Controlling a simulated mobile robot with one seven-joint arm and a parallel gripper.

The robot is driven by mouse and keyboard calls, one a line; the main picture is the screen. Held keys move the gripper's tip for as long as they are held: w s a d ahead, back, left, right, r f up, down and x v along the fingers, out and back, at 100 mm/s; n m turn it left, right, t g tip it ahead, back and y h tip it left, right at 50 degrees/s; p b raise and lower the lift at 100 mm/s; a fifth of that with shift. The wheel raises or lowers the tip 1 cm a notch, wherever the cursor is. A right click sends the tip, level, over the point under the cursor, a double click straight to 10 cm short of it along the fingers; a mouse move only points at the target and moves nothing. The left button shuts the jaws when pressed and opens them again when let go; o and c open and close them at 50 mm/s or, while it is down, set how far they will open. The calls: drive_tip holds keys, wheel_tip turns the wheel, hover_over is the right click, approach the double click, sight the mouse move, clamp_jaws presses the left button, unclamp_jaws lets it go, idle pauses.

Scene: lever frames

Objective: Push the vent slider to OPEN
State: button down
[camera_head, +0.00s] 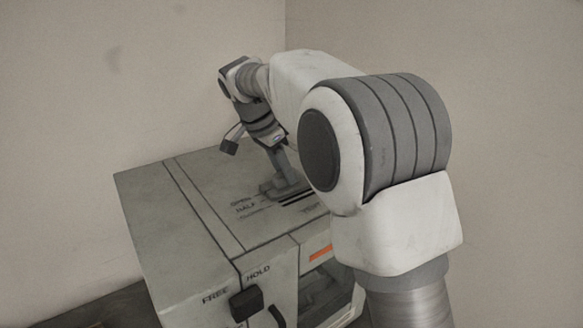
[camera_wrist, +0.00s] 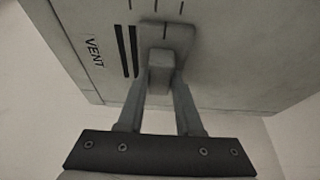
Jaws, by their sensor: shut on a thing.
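The vent slider (camera_wrist: 177,34) is a grey plate with a raised block on the cabinet's top face. In the wrist view my gripper (camera_wrist: 160,78) has one finger on each side of the block and is shut on it. The plate's index mark appears between the middle and right of three tick lines. Dark vent slots (camera_wrist: 129,52) show uncovered to the left, beside the word VENT. In the head view my gripper (camera_head: 286,184) reaches down onto the slider, near the OPEN label (camera_head: 241,202) and the HALF label (camera_head: 246,208). A third label is too blurred to read.
The grey cabinet (camera_head: 180,225) has a dark handle (camera_head: 246,303) on its front, near the words FREE and HOLD. An orange strip (camera_head: 320,253) sits above a front opening. My arm hides the cabinet's right side. Plain walls stand behind.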

drive_tip(key=shift+w+a+r+p, duration=0.15)
drive_tip(key=shift+w+a+p, duration=0.2)
drive_tip(key=shift+w+a, duration=0.25)
drive_tip(key=shift+w+d, duration=0.1)
drive_tip(key=shift+w, duration=0.05)
drive_tip(key=c, duration=0.6)
unclamp_jaws()
drive_tip(key=shift+o, duration=0.2)
drive_tip(key=p+v, duration=0.2)
drive_tip(key=v, duration=1.5)
